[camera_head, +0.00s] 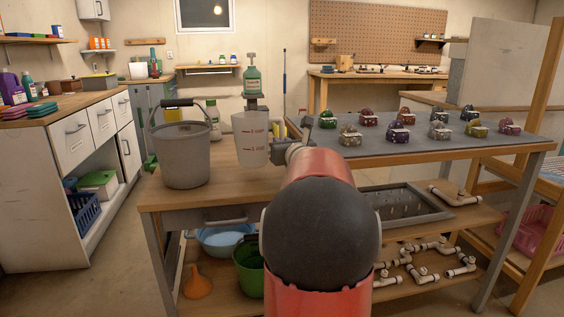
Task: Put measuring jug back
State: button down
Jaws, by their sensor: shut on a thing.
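The measuring jug (252,143) is a translucent white vessel with red markings, upright over the wooden left part of the bench. My gripper (279,152) is at the jug's right side, shut on it. The fingers are small and partly hidden by my red and black arm, so the exact grip point is unclear. I cannot tell whether the jug's base touches the bench top.
A grey bucket (183,160) stands just left of the jug. Several colored objects (438,131) sit on the grey mat (400,149) at right. The front-left bench top (165,193) is clear.

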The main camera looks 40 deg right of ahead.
jog(key=shift+f+b, duration=0.35)
jog(key=shift+f, duration=1.8)
jog(key=shift+f, duration=0.1)
jog(key=c, duration=1.5)
grip_release()
jog(key=shift+o, duration=0.2)
